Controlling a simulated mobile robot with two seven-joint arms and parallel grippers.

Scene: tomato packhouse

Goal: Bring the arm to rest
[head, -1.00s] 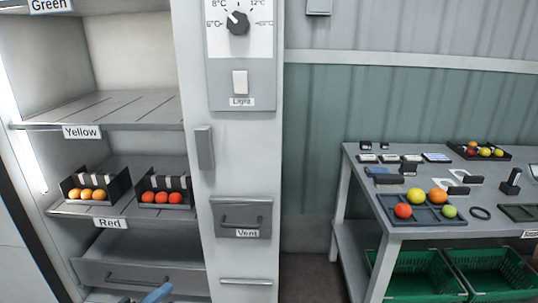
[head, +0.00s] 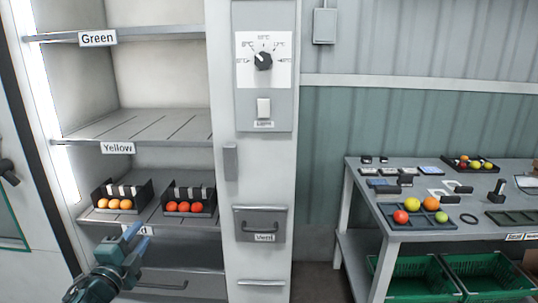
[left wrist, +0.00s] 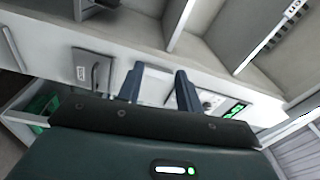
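My left gripper (head: 134,238) is in front of the lower part of the shelf cabinet, below the red-level shelf, and partly covers that shelf's label. In the left wrist view its two blue-grey fingers (left wrist: 158,75) stand apart with nothing between them, so it is open and empty. The cabinet's drawer and panel fronts show beyond the fingers in that view. My right gripper is in neither view.
Two black crates, one with orange tomatoes (head: 114,204) and one with red tomatoes (head: 184,207), stand on the lower shelf. The vent handle (head: 259,225) sticks out at right. A grey table (head: 400,231) with a tomato tray stands farther right, green crates (head: 418,279) below.

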